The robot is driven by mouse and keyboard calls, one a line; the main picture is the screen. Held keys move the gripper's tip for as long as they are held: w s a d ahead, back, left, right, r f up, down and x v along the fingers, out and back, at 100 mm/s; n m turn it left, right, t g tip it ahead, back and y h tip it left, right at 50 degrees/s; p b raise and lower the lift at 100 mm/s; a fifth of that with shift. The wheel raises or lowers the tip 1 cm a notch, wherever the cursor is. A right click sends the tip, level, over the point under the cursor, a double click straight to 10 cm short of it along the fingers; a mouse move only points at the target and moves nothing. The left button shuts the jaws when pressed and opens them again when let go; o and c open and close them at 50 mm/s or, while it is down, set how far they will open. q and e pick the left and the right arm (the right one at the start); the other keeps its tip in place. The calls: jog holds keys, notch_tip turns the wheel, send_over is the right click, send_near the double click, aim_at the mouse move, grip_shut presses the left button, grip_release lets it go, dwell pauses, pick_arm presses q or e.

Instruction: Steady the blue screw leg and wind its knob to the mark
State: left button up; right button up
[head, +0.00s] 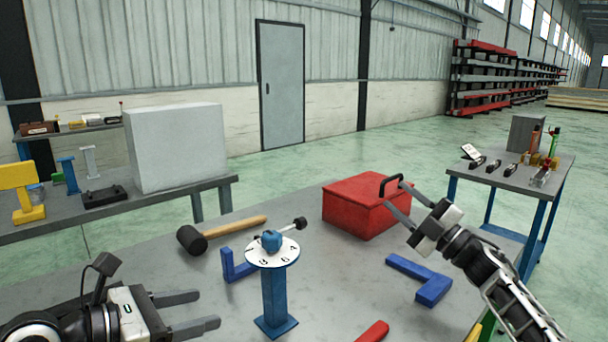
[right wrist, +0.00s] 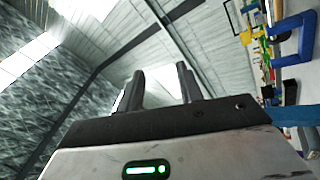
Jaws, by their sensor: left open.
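The blue screw leg (head: 273,297) stands upright on the grey table in the head view. A white numbered dial (head: 283,257) sits on top of it. A blue knob (head: 271,240) is at the dial's centre, and a thin bar with a dark end (head: 300,223) reaches from it up and right. My left gripper (head: 209,308) is open and empty, left of the leg and apart from it. My right gripper (head: 394,194) is open, up and right of the leg, near the red box. In the right wrist view its fingers (right wrist: 159,84) are apart with nothing between them.
A red box (head: 363,208) with a black handle stands behind the leg. A mallet (head: 215,234), blue brackets (head: 235,268) (head: 423,278) and a red-handled object (head: 373,332) lie around it. Side tables (head: 215,182) (head: 520,160) hold other items.

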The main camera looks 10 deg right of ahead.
aim_at(267, 293)
jog(key=s+a+r+n+g+h, duration=0.1)
jog(key=s+a+r+n+g, duration=0.1)
jog(key=a+n+g, duration=0.4)
jog(key=s+a+r+n+g+h, duration=0.1)
jog(key=s+a+r+n+g, duration=0.1)
jog(key=a+n+g, duration=0.4)
jog(key=s+a+r+n+g+h, duration=0.1)
jog(key=a+n+g, duration=0.5)
jog(key=a+n, duration=0.7)
jog(key=shift+s+a+r+n+g+h, duration=0.2)
jog(key=shift+s+r+n, duration=0.35)
jog(key=shift+n, duration=0.3)
jog(key=shift+s+a+r+n+g+h, duration=0.1)
jog(key=shift+s+a+r+n+g, duration=0.15)
jog(key=shift+s+n, duration=0.5)
pick_arm(q)
jog(key=x, duration=1.6)
pick_arm(e)
jog(key=d+r+n+h, duration=0.1)
jog(key=h, duration=0.1)
jog(key=d+r+n+h, duration=0.1)
jog(key=h, duration=0.1)
jog(key=d+r+n+t+h, duration=0.1)
jog(key=n+h, duration=0.1)
jog(key=shift+s+d+h, duration=0.3)
jog(key=shift+s+h, duration=0.1)
